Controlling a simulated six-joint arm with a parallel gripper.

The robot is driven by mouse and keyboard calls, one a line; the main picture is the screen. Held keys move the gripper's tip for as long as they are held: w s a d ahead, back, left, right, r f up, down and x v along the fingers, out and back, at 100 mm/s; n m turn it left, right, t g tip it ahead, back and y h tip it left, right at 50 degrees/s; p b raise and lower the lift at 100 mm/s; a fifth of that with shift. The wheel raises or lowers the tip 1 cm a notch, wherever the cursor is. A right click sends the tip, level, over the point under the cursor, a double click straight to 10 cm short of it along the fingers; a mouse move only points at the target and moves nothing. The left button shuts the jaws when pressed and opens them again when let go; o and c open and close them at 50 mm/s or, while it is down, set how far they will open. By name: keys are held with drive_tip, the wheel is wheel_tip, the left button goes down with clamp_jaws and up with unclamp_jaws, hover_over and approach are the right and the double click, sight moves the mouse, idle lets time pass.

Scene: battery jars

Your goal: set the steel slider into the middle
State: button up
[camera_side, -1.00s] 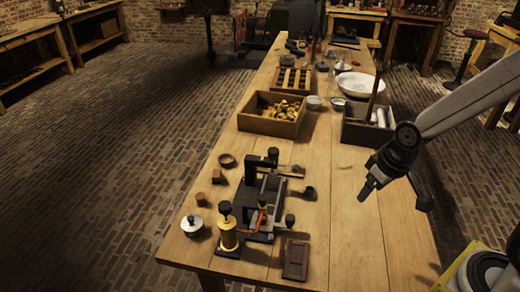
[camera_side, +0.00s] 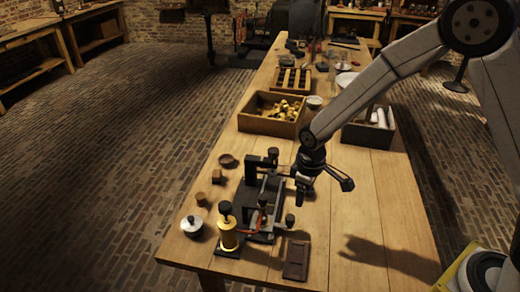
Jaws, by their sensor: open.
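The apparatus (camera_side: 256,200) stands on the near half of the wooden table, with a black base, an upright black post at its back and pale metal rails. A brass cylinder (camera_side: 229,235) with a black knob stands at its front left. I cannot clearly pick out the steel slider among the small metal parts around the rails. My gripper (camera_side: 300,202) points down over the right side of the apparatus, near its right end. Its jaws are open, with nothing visible in them. My wrist hides part of the apparatus's back right, and I cannot tell whether the fingers touch anything.
A dark flat block (camera_side: 296,259) lies at the table's front, and a lidded pot (camera_side: 192,227) stands front left. Small brown blocks and a round dish (camera_side: 226,160) lie left of the apparatus. A wooden box of brass pieces (camera_side: 270,114) is behind.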

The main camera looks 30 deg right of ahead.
sight(290, 218)
drive_tip(key=shift+n, duration=0.6)
drive_tip(key=w+a+f, duration=0.1)
drive_tip(key=a+f, duration=0.1)
drive_tip(key=f, duration=0.1)
drive_tip(key=shift+w, duration=0.4)
drive_tip(key=shift+f, duration=0.15)
drive_tip(key=shift+f, duration=3.7)
clamp_jaws()
